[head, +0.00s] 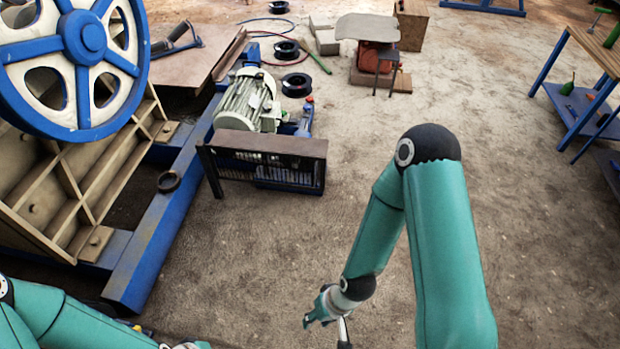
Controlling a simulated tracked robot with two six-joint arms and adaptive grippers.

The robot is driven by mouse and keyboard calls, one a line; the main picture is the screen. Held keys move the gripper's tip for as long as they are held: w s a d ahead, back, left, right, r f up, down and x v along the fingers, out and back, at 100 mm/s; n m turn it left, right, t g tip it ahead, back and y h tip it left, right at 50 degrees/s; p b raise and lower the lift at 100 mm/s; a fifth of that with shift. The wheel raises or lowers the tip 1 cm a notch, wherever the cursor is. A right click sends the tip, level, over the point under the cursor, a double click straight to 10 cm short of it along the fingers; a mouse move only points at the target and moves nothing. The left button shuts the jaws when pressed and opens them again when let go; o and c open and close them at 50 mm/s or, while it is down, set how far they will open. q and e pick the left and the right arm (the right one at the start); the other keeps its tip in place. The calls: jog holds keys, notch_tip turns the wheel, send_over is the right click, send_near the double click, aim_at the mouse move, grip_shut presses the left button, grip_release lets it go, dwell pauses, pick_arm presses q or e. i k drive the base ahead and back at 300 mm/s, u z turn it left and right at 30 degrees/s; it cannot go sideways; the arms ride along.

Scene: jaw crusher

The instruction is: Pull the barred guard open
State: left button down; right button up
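The barred guard (290,170) is a low dark frame with a brown top rail and bars across its front. It stands in front of the green-grey motor (247,98), beside the blue base beam. My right gripper (341,325) hangs low at the bottom middle of the head view, well apart from the guard and nearer to me. Its fingers are small and partly cut by the lower edge, so I cannot tell whether they are open. My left arm comes in at the bottom left. Only a bit of its wrist end shows there, and its fingers are out of view.
The jaw crusher with its big blue-and-white flywheel (82,45) fills the left. Its blue base beam (160,235) runs towards me. Black spools (296,85) and a red stool-like block (374,62) lie behind. A blue-legged bench (580,108) stands right. Bare ground lies before the guard.

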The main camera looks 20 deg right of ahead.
aim_at(274, 145)
jog(key=u, duration=0.1)
jog(key=i, duration=1)
jog(key=z, duration=0.1)
